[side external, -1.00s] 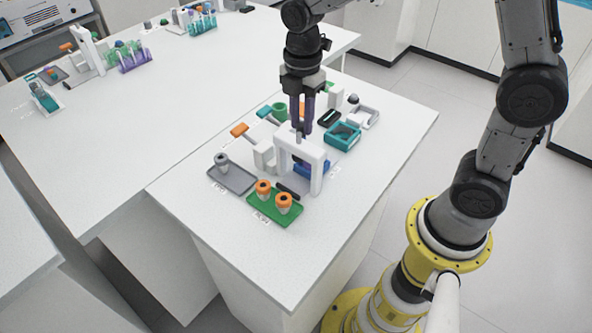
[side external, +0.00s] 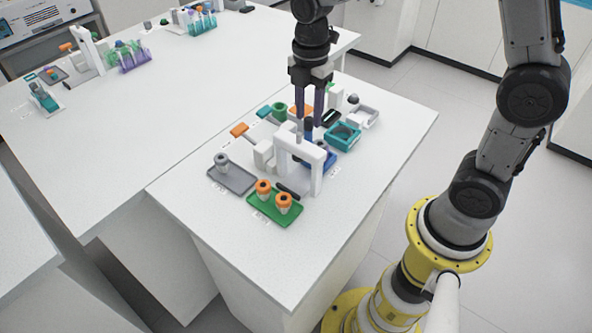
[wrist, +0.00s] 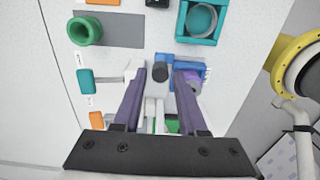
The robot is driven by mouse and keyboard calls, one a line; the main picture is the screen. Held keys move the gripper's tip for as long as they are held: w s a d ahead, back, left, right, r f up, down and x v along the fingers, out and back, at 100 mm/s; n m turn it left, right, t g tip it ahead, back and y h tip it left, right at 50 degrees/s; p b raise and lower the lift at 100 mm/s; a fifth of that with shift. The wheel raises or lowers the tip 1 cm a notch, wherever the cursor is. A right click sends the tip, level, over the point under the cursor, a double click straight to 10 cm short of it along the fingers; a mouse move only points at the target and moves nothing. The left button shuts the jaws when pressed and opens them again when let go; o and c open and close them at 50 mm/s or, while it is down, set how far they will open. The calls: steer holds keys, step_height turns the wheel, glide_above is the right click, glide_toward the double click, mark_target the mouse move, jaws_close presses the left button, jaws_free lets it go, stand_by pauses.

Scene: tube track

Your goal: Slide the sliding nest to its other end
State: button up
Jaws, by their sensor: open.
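The blue piece (side external: 329,161), which I take to be the sliding nest, sits low behind the white arch (side external: 313,153) and is partly hidden by it. A dark upright post or knob (side external: 309,128) stands by it. The gripper also fills the lower wrist view (wrist: 161,72).
A teal square tray (side external: 344,136) stands close behind the blue piece. A green ring (side external: 280,112) and an orange-ended handle (side external: 239,130) lie to the left. In front are a grey tray (side external: 236,181) and a green tray (side external: 272,214) with orange-topped tubes.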

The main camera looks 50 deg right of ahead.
steer(key=shift+r, duration=2.25)
steer(key=shift+r, duration=0.35)
steer(key=s+r+t, duration=0.2)
steer(key=s+r, duration=0.3)
steer(key=r, duration=0.1)
steer(key=s+f+m+t, duration=0.2)
steer(key=s+m+t, duration=0.1)
steer(key=s+m, duration=1)
steer(key=m, duration=0.5)
steer(key=shift+s+d+t, duration=0.25)
steer(key=shift+s+t, duration=0.05)
steer(key=shift+s, duration=0.1)
